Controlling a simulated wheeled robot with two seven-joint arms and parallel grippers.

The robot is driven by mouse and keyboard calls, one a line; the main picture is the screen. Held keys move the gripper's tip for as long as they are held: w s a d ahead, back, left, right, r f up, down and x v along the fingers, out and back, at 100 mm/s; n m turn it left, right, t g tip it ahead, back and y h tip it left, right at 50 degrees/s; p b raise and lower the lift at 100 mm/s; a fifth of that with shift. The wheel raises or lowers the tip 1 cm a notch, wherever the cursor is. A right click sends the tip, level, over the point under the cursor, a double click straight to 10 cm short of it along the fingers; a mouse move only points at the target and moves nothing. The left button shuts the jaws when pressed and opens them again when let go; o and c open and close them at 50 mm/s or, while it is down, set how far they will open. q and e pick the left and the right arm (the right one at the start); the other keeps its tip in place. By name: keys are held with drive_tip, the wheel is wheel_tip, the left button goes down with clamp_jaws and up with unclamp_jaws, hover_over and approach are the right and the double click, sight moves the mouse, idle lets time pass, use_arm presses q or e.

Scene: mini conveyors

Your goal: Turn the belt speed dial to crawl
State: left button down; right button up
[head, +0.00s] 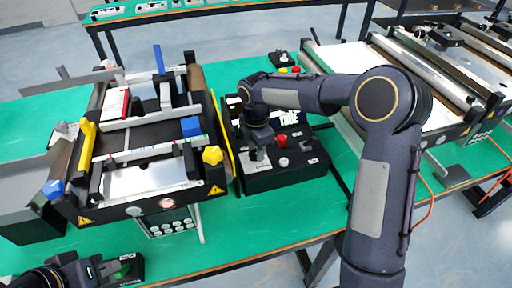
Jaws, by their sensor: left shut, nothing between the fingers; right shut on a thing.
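The black control box (290,178) stands on the green table right of the left conveyor. It has a lit green-white display (289,117), a red button (282,140) and a pale round button (284,162). My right arm reaches over it from the right. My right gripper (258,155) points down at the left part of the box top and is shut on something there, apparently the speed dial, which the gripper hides. The dial's setting cannot be read. My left gripper (122,268) is shut and empty at the bottom left, near the table's front edge.
The left conveyor (150,180) with yellow and blue parts stands left of the box, a yellow strip between them. Another conveyor (430,90) stands at the right. A small black box (283,59) with coloured buttons lies behind. Green table is bare in front of the control box.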

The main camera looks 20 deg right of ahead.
drive_tip(key=m, duration=0.4)
drive_tip(key=shift+s+m, duration=0.1)
drive_tip(key=shift+m, duration=1.8)
drive_tip(key=o, duration=1)
drive_tip(key=shift+c, duration=0.2)
drive_tip(key=shift+r, duration=0.1)
wheel_tip(320, 180, up, 8)
drive_tip(key=shift+f, duration=0.2)
